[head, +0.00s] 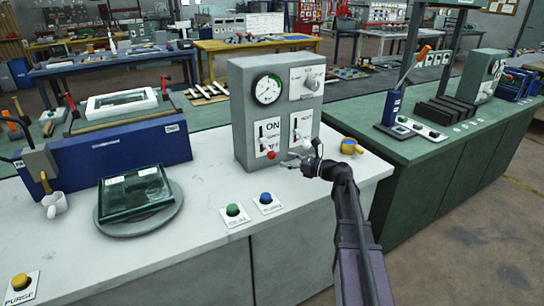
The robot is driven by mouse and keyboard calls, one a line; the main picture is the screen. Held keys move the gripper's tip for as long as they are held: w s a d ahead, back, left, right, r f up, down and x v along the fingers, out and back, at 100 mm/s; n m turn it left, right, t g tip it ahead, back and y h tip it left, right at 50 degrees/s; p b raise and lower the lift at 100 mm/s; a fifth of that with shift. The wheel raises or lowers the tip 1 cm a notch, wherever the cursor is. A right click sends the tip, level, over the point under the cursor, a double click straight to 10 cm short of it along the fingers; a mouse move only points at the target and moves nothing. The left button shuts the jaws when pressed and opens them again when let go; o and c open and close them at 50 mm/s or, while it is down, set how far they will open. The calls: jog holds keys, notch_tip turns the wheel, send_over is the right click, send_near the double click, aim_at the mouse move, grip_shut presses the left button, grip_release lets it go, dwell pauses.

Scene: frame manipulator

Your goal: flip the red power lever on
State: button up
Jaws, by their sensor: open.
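A grey control box (245,135) stands on the white counter and has two white switch plates low on its front. The left plate (267,135) reads "ON" at the top. The red lever's ball-shaped end (272,155) shows near the bottom of this plate, pointing down. My gripper (286,162) is open, just right of the red ball and in front of the box's lower part. Whether a finger touches the lever cannot be told. My gripper partly hides the bottom of the right plate (300,128).
A gauge (267,88) and a knob (313,80) sit above the plates. Green (233,210) and blue (266,198) buttons lie in front of the box. A yellow cup (350,146) stands to its right. A glass-topped turntable (140,218) is at left.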

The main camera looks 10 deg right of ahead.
aim_at(272, 155)
jog(key=shift+x, duration=3.25)
jog(key=shift+d, duration=0.1)
grip_shut()
